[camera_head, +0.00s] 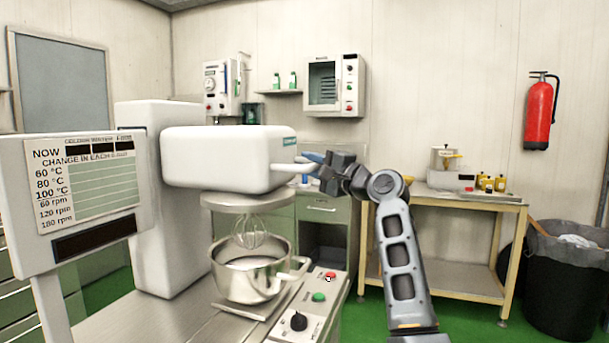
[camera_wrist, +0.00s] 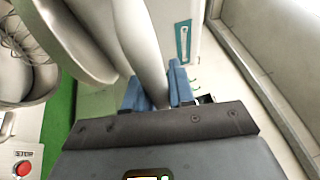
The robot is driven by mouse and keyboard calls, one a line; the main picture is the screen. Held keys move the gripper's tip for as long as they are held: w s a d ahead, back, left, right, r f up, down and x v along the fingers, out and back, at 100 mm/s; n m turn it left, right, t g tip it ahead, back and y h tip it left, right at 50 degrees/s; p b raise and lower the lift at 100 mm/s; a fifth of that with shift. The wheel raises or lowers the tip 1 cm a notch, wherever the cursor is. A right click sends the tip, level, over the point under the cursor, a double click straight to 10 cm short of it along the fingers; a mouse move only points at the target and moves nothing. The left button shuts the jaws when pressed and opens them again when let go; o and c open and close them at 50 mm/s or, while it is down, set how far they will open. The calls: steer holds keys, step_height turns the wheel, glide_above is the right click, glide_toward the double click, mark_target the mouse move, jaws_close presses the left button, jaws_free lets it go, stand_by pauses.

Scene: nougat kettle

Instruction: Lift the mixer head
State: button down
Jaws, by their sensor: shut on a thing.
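The white mixer head (camera_head: 225,158) sits level on the column (camera_head: 160,215), above the steel bowl (camera_head: 245,275). A whisk (camera_head: 252,230) hangs from it, its lower end at the bowl's mouth. A pale handle (camera_head: 297,168) sticks out of the head's right end. My gripper (camera_head: 312,160) is shut on this handle. In the wrist view the blue fingertips (camera_wrist: 160,88) stand on both sides of the handle (camera_wrist: 142,50). The whisk (camera_wrist: 25,35) shows at the upper left there. The handle's tip is hidden by my gripper.
A control panel with a red button (camera_head: 330,276), a green button (camera_head: 319,297) and a black knob (camera_head: 298,321) lies right of the bowl. A sign (camera_head: 85,185) stands at the left front. A wooden table (camera_head: 440,200) stands behind my arm. Open air surrounds the head's top.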

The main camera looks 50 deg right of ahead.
step_height(320, 180, up, 3)
steer(key=shift+r+p, duration=0.15)
steer(key=shift+p, duration=0.65)
steer(key=c, duration=1.1)
jaws_free()
steer(key=shift+o, duration=0.2)
steer(key=s+f+b, duration=0.1)
steer(key=s, duration=0.6)
steer(key=shift+s+a+f+b, duration=0.2)
steer(key=shift+s+f+b, duration=0.05)
steer(key=shift+s+b, duration=0.15)
steer(key=shift+w, duration=0.1)
